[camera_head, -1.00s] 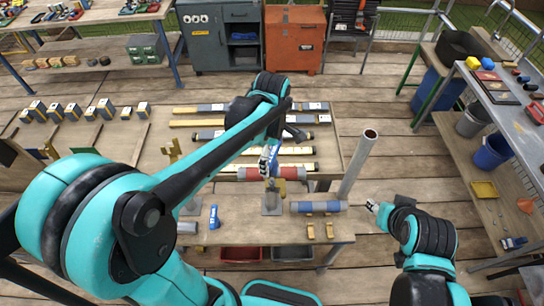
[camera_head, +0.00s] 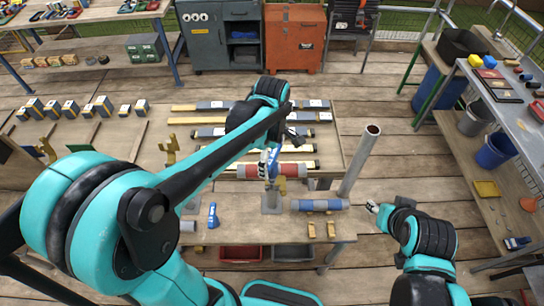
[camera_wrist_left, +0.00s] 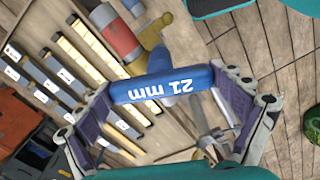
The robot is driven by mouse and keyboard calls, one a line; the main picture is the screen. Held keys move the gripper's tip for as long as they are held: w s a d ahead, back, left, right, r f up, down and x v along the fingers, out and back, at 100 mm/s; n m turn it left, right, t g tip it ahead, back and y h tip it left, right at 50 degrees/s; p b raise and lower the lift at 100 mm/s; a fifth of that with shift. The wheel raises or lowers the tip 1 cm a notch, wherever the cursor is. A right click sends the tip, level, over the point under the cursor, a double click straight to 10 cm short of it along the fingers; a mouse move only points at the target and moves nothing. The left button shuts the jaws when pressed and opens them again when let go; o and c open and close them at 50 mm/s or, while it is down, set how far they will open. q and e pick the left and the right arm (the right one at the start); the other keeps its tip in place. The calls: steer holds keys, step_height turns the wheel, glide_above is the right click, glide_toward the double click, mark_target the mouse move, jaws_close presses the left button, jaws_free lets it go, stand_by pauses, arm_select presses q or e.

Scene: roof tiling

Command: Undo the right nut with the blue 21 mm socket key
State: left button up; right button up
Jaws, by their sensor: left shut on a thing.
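The blue socket key (camera_wrist_left: 165,85), marked 21 mm, lies across the left wrist view between the fingers of my left gripper (camera_wrist_left: 165,100). My left gripper is shut on its handle. In the head view the left gripper (camera_head: 268,165) is above the middle of the bench, by a grey upright stand (camera_head: 271,203), and a bit of the key's blue shows there. A yellow-brass piece (camera_head: 282,186) is beside the stand. The key's socket end and the right nut cannot be made out. My right gripper (camera_head: 372,207) is right of the bench, small and apart from it; its opening is unclear.
A red-and-grey cylinder (camera_head: 258,171) lies behind the stand, and a blue-and-grey one (camera_head: 320,205) lies to its right. A grey pipe (camera_head: 358,160) stands right of the bench. Battens (camera_head: 195,122) lie behind.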

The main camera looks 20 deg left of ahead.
arm_select(q)
steer(key=shift+f+b, duration=1.3)
steer(key=shift+f, duration=0.55)
steer(key=n, duration=0.3)
steer(key=shift+r, duration=0.1)
steer(key=n, duration=0.6)
steer(key=shift+n, duration=0.3)
steer(key=n, duration=0.4)
